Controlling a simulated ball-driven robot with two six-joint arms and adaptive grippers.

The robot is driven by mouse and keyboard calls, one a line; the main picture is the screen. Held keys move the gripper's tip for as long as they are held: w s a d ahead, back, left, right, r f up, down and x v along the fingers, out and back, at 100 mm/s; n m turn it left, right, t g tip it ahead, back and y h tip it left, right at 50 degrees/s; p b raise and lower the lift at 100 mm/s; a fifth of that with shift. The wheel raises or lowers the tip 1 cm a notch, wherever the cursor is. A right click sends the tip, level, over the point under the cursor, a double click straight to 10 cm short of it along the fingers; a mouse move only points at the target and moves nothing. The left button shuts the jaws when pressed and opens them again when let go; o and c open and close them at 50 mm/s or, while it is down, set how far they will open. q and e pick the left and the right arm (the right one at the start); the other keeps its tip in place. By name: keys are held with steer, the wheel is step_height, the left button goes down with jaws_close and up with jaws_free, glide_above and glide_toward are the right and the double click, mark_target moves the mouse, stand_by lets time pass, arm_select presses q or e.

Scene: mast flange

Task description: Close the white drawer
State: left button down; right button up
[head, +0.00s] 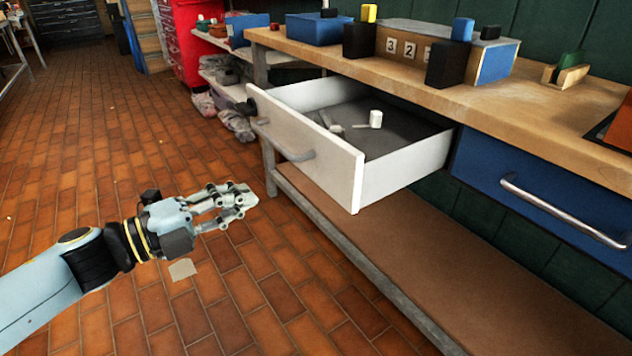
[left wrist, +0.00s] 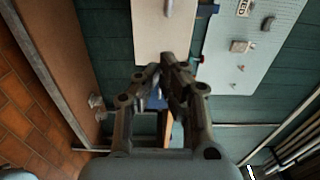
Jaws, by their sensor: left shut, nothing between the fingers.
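The white drawer (head: 308,146) stands pulled out from under the wooden workbench in the head view. Its front has a grey handle (head: 287,142), and a white mallet-like thing (head: 375,119) lies inside on the grey bottom. My left gripper (head: 250,197) is shut and empty, to the left of the drawer front and apart from it. In the left wrist view the shut fingers (left wrist: 163,75) point toward a pale panel (left wrist: 165,35) with a handle-like piece at the top, likely the drawer front. My right gripper is not in view.
The workbench top (head: 560,100) carries several blocks and a number box (head: 405,45). A blue drawer (head: 540,190) is closed at the right. A lower shelf (head: 400,260) runs below. A red cabinet (head: 190,40) stands behind. The tiled floor at left is mostly clear.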

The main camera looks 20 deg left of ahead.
mark_target(325, 167)
arm_select(q)
steer(key=x, duration=1.3)
steer(key=shift+b, duration=0.4)
steer(key=shift+w+d, duration=0.2)
steer(key=shift+w, duration=0.05)
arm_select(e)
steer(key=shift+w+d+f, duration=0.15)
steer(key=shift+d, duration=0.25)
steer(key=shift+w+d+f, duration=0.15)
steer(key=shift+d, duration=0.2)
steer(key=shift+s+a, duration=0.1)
